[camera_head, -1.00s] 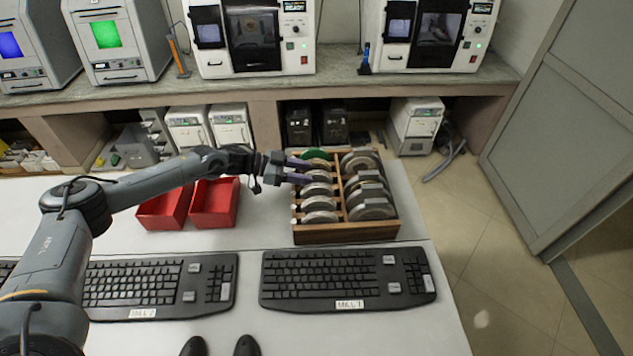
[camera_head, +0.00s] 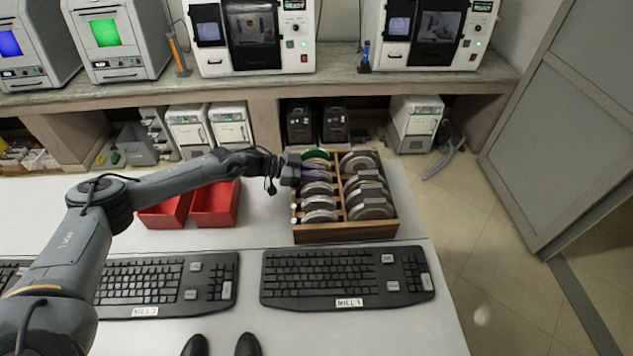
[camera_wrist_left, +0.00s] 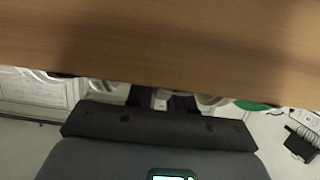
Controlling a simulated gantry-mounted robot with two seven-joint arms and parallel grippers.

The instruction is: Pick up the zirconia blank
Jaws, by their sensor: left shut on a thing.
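A wooden rack (camera_head: 345,233) on the white table holds two rows of round blanks standing on edge. The left row has pale blanks (camera_head: 319,202) and a green one (camera_head: 316,154) at its far end. The right row has greyer discs (camera_head: 371,208). The held blank is mostly hidden by the fingers. In the left wrist view, a wooden surface (camera_wrist_left: 160,45) fills the top, with a green edge (camera_wrist_left: 252,105) below it. My right gripper is out of view.
Two red bins (camera_head: 215,205) sit left of the rack under my left arm. Milling machines (camera_head: 250,40) stand on the back counter. The table's right edge is close to the rack.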

